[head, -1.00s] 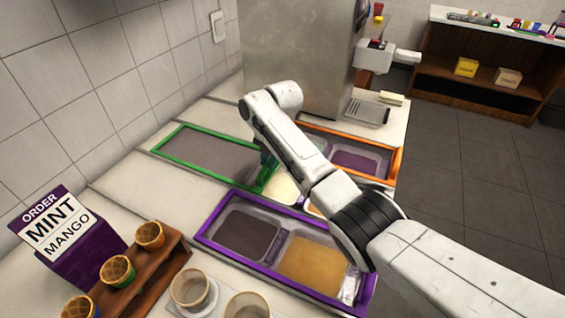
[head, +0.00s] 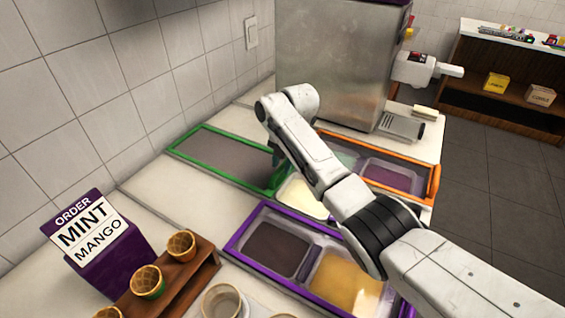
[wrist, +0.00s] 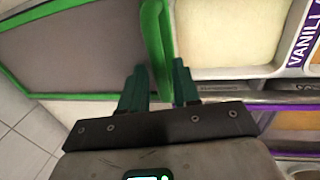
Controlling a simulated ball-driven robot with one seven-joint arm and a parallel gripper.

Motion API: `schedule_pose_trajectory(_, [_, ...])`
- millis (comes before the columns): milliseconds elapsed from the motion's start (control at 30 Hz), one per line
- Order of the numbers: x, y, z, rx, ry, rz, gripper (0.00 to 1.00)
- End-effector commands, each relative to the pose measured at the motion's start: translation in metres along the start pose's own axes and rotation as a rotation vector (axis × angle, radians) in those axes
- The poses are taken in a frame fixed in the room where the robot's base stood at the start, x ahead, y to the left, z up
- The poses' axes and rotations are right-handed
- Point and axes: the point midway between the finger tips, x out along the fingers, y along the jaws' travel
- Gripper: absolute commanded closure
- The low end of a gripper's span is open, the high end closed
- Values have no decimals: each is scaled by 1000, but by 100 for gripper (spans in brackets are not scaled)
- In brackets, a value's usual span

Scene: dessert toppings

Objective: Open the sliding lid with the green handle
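The sliding lid (head: 225,158) is a grey panel in a green frame, left of centre in the head view. Its upright green handle (wrist: 158,45) is at the lid's right end and shows large in the wrist view. My gripper (wrist: 160,75) has its two dark green fingers apart, one on each side of the handle's lower part. I cannot tell whether either finger touches it. In the head view my arm hides most of the gripper. Right of the handle, a cream-coloured tub (wrist: 228,35) labelled vanilla is uncovered; it also shows in the head view (head: 302,198).
A purple-framed bin (head: 235,242) with brown and orange tubs lies nearer. An orange-framed bin (head: 434,185) lies to the right. A metal machine (head: 330,70) stands behind. Cones in a wooden rack (head: 205,268), cups (head: 222,300) and an order sign (head: 88,233) stand in front.

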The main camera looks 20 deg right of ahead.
Motion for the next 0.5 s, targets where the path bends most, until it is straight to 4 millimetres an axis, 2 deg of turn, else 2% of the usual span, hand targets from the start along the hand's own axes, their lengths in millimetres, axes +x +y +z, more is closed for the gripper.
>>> schedule_pose_trajectory(133, [0, 0, 0, 0, 1, 0, 57])
schedule_pose_trajectory(367, [-1, 0, 0, 0, 1, 0, 57])
schedule_pose_trajectory(500, [-12, 1, 0, -1, 0, 2, 57])
